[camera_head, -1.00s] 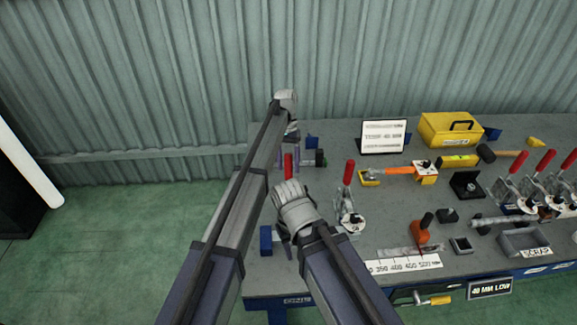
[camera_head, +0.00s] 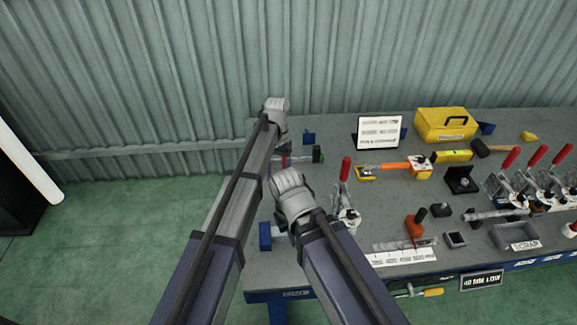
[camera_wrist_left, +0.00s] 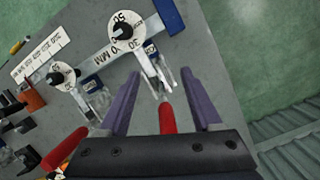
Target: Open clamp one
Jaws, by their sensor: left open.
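In the left wrist view a toggle clamp has a red handle (camera_wrist_left: 167,118), metal linkage (camera_wrist_left: 152,68) and a round white plate (camera_wrist_left: 126,29) with a black knob. My left gripper (camera_wrist_left: 166,108) is open, its purple fingers on either side of the red handle with gaps showing. In the head view a sliver of that handle (camera_head: 284,160) shows between my arms, and the rest of the clamp is hidden. A second red-handled clamp (camera_head: 345,170) stands to its right, handle upright; it also shows in the wrist view (camera_wrist_left: 62,150). My right gripper's fingers are hidden.
The grey bench (camera_head: 385,220) carries an orange tool (camera_head: 400,167), a yellow case (camera_head: 445,124), a sign (camera_head: 379,132), a scrap tray (camera_head: 514,235) and several more red-handled clamps at the right. A blue block (camera_head: 265,236) lies at the left edge. A corrugated wall stands behind.

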